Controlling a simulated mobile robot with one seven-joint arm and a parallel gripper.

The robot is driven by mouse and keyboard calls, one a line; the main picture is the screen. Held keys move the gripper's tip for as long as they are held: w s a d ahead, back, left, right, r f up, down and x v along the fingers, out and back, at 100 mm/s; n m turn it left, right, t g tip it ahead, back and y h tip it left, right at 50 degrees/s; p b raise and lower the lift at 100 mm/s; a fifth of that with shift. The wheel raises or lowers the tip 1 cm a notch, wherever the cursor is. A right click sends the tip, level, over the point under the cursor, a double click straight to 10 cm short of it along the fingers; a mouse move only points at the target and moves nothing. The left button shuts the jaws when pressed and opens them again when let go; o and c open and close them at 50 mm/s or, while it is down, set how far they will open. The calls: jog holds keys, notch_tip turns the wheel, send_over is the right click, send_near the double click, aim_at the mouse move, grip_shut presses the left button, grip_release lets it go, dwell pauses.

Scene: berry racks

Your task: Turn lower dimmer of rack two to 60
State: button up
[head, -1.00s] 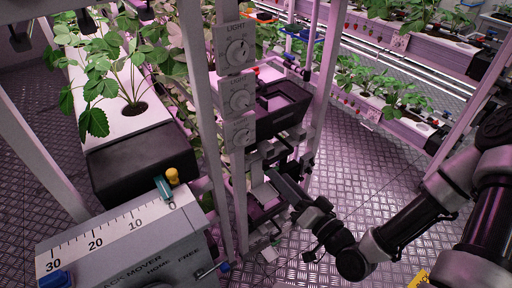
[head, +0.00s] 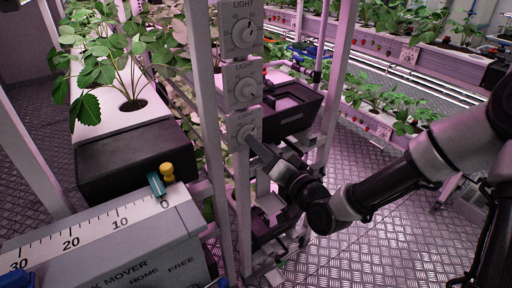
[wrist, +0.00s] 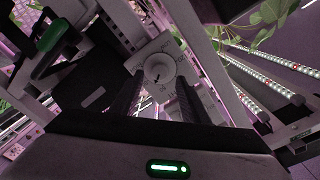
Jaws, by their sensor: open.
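Three LIGHT dimmers with round knobs are stacked on the grey rack post in the head view: the upper dimmer (head: 243,32), the middle dimmer (head: 244,90) and the lower dimmer (head: 243,127). My gripper (head: 258,145) is at the lower dimmer, coming from the right, and covers part of its panel. The fingers are open, one to each side. I cannot tell if they touch the knob. The scale numbers are too small to read.
A black tray (head: 270,120) sits behind the post. Strawberry plants (head: 115,60) grow left. The metal floor at right is bare.

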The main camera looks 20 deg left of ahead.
jog(key=shift+x, duration=1.4)
jog(key=shift+c, duration=0.5)
grip_shut()
jog(key=n+b, duration=0.2)
jog(key=b, duration=0.1)
jog(key=shift+f, duration=0.4)
jog(key=c, duration=1)
grip_release()
jog(key=shift+n+b, duration=1)
jog(key=shift+n, duration=0.2)
jog(key=shift+r+n, duration=0.25)
jog(key=shift+n, duration=0.25)
grip_shut()
jog(key=shift+o, duration=0.2)
grip_release()
grip_shut()
jog(key=o, duration=1.1)
grip_release()
jog(key=shift+c, duration=0.2)
